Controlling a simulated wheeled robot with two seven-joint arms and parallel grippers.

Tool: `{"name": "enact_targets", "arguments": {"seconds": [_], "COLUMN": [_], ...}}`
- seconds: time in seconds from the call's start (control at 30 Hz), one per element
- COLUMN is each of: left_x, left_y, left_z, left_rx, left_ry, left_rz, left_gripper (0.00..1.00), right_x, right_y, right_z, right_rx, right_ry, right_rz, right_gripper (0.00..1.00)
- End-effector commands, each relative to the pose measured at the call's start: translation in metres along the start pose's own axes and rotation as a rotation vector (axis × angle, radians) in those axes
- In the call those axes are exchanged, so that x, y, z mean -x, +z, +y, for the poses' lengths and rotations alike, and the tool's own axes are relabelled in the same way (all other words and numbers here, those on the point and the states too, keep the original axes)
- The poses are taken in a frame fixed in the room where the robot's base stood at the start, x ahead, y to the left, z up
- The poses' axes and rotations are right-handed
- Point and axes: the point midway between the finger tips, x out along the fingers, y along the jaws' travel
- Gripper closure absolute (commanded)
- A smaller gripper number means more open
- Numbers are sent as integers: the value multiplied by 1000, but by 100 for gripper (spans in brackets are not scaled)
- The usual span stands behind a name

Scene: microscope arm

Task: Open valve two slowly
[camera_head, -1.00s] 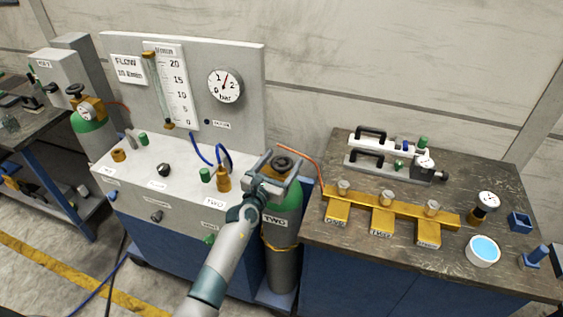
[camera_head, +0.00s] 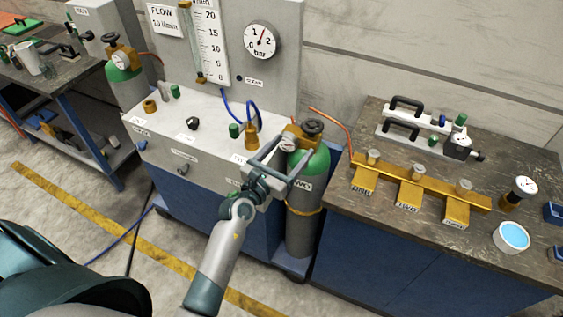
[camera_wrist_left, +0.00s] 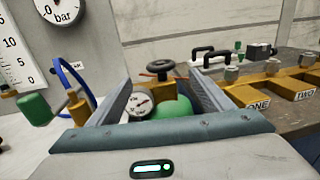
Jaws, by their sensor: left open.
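The green and grey cylinder (camera_head: 301,210) labelled TWO stands between the blue cabinet and the right bench. A dark handwheel valve (camera_head: 313,127) sits on its brass top, with a small round gauge (camera_head: 288,144) beside it. My left gripper (camera_head: 293,147) is open and empty, in front of the cylinder's top. In the left wrist view the handwheel (camera_wrist_left: 174,68) lies beyond and above the open fingers, apart from them. The gauge (camera_wrist_left: 139,106) and green shoulder (camera_wrist_left: 173,108) show between the fingers. My right gripper is not in view.
A panel with a flow tube (camera_head: 191,45) and bar dial (camera_head: 262,41) stands behind. A blue hose (camera_head: 238,108) loops left of the gripper. A copper pipe (camera_head: 334,122) runs to the brass manifold (camera_head: 420,187) on the right bench. Another cylinder (camera_head: 124,80) stands left.

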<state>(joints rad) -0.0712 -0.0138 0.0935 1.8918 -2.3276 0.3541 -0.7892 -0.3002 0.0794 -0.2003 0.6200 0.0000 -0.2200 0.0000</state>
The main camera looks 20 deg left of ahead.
Motion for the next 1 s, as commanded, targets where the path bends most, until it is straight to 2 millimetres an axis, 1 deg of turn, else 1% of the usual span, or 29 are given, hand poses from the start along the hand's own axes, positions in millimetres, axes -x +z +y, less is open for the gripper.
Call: {"name": "enact_targets", "arguments": {"seconds": [0.03, 0.1, 0.2, 0.33, 0.47, 0.9, 1.0], "left_x": [10, 21, 33, 42, 45, 44, 44], "left_y": [-2, -2, -2, 0, 0, 0, -2], "left_z": [0, 0, 0, 0, 0, 0, -1], "left_rx": [0, 0, 0, 0, 0, 1, 10], "left_ry": [0, 0, 0, 0, 0, 0, -2], "left_rz": [1, 0, 0, 0, 0, 0, 1], "left_gripper": [26, 26, 26, 26, 26, 26, 26], "right_x": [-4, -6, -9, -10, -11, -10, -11], "right_y": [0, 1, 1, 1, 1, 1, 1], "right_z": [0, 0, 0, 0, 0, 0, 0], "right_rx": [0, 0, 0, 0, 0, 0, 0], "right_ry": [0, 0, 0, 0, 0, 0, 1], "right_rz": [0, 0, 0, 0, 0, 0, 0], "right_gripper": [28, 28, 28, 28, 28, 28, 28]}}
